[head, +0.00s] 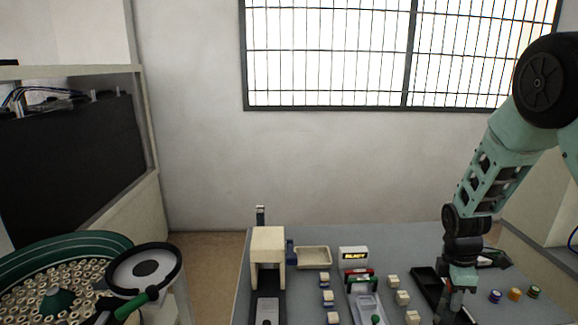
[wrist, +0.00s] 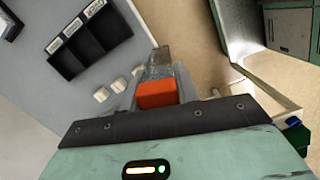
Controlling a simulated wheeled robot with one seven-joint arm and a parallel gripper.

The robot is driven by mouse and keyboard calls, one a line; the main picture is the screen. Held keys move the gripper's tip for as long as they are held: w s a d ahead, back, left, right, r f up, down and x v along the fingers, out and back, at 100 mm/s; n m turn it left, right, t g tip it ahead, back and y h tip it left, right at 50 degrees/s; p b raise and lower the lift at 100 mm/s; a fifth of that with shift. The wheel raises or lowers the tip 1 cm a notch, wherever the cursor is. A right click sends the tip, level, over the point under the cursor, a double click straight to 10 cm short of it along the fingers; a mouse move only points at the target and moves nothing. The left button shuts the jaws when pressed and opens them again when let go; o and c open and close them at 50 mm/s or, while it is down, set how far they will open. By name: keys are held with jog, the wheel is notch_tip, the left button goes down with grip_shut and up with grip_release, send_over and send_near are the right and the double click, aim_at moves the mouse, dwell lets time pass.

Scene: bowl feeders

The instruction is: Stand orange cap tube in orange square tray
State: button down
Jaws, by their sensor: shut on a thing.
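My gripper (head: 455,300) hangs at the right side of the grey table, beside a black compartmented tray (head: 428,284). In the wrist view an orange block-like cap (wrist: 157,95) sits close in front of my gripper's palm, with a greyish, partly clear body (wrist: 160,64) reaching beyond it. I take this as the orange cap tube, and my gripper is shut on it; the fingertips are hard to make out. The tube is too small to tell in the head view. I cannot pick out an orange square tray in either view.
The black tray (wrist: 100,55) has white labels in the wrist view. Several small white blocks (head: 402,298) stand left of it. Round coloured pieces, one orange (head: 514,294), lie at right. A beige press-like machine (head: 268,245) and a beige tray (head: 313,258) stand farther left.

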jog(key=s+a+f+m+g+y, duration=0.1)
jog(key=s+a+f+m, duration=0.5)
jog(key=m, duration=0.8)
jog(key=shift+s+a+f+m, duration=0.15)
jog(key=shift+s+f+m, duration=0.25)
jog(key=shift+s+f, duration=0.4)
jog(key=shift+w, duration=0.15)
